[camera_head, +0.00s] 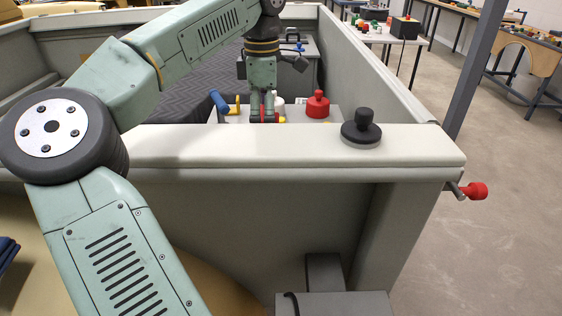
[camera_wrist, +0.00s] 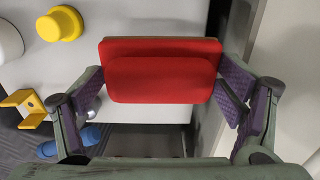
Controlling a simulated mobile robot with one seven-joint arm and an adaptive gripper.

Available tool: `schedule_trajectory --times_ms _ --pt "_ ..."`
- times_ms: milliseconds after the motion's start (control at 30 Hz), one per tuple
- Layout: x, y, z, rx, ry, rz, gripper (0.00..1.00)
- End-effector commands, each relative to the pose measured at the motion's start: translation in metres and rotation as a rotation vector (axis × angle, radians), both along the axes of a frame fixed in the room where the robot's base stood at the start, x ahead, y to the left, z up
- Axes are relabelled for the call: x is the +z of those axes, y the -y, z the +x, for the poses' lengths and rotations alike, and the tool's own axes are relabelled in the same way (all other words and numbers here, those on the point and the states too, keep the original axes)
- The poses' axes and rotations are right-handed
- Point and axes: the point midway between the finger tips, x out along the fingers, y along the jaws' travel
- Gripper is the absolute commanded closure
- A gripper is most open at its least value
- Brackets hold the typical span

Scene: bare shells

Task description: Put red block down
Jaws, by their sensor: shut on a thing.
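The red block (camera_wrist: 160,78) fills the middle of the wrist view, a flat rectangular piece with a raised part towards the camera. My gripper (camera_wrist: 163,92) is shut on it, with purple finger pads at its left and right sides. In the head view my gripper (camera_head: 263,112) points straight down behind the pale wall, and only a little red shows at its fingertips. The block is over or at the edge of a white surface (camera_wrist: 135,20). I cannot tell whether it touches that surface. Its underside is hidden.
On the white surface are a red knobbed piece (camera_head: 317,104), a yellow knob (camera_wrist: 60,23), a white round piece (camera_wrist: 8,40), a yellow bracket (camera_wrist: 28,107) and a blue piece (camera_head: 219,101). A black knobbed piece (camera_head: 361,128) stands on the pale wall top (camera_head: 225,146).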

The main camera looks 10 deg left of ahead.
Motion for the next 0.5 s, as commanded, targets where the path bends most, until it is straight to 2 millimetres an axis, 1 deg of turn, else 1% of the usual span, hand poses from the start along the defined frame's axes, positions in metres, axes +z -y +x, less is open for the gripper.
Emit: schedule_trajectory --times_ms 200,300,500 --pt "-0.039 -0.001 -0.002 -0.006 -0.004 -0.001 0.43" --pt "-0.052 -0.001 -0.001 -0.004 -0.002 -0.001 0.43" --pt "-0.068 0.000 -0.001 -0.005 -0.002 -0.001 0.43"
